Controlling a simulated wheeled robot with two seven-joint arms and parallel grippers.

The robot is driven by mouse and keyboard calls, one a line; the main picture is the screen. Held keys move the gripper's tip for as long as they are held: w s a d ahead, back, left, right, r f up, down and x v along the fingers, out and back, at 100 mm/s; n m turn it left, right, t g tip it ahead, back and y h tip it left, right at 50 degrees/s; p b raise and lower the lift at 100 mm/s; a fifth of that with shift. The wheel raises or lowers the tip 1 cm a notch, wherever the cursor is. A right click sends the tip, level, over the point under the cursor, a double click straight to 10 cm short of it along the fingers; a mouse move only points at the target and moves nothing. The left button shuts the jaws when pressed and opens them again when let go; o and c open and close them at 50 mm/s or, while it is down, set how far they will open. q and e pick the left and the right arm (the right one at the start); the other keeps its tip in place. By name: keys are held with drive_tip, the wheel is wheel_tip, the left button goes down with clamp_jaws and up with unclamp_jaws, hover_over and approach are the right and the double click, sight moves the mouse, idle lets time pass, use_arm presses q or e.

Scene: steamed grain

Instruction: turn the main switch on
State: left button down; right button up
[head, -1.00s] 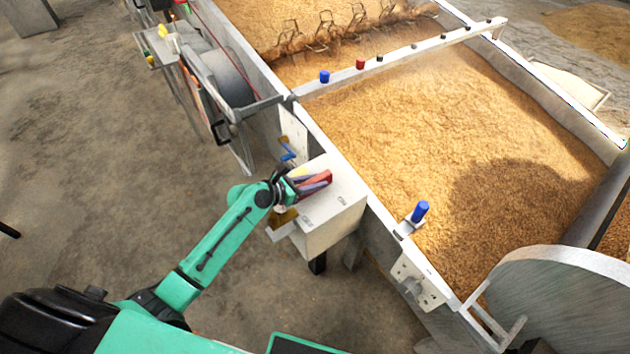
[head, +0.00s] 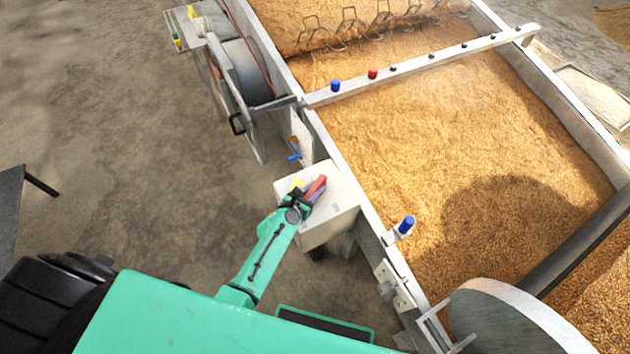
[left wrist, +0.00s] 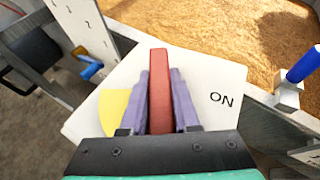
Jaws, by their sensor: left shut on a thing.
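The main switch is a red lever (left wrist: 160,92) on a white box (head: 335,212) fixed to the side of the grain bed. In the left wrist view the lever stands between my left gripper's purple fingers (left wrist: 159,100), which are shut on it. The word ON shows on the box face to the right of the lever, and a yellow patch shows to its left. In the head view my left gripper (head: 312,190) is at the top of the box, and the red lever leans toward the upper right. My right gripper is not in view.
The grain bed (head: 470,150) lies to the right behind a metal wall. A blue knob (head: 407,224) stands on the wall, and a blue handle (head: 294,157) is beyond the box. A drum (head: 248,72) is at the upper left. Open floor lies to the left.

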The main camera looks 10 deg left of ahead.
use_arm(q)
drive_tip(key=shift+d+n+y+p, duration=0.1)
drive_tip(key=shift+n+y+p, duration=0.35)
drive_tip(key=shift+n+y, duration=0.3)
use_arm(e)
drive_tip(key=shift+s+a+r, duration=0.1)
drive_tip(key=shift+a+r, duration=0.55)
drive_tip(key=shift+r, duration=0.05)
use_arm(q)
drive_tip(key=shift+y, duration=0.25)
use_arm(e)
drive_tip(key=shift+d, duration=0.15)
use_arm(q)
drive_tip(key=c, duration=0.6)
unclamp_jaws()
drive_tip(key=shift+c, duration=0.2)
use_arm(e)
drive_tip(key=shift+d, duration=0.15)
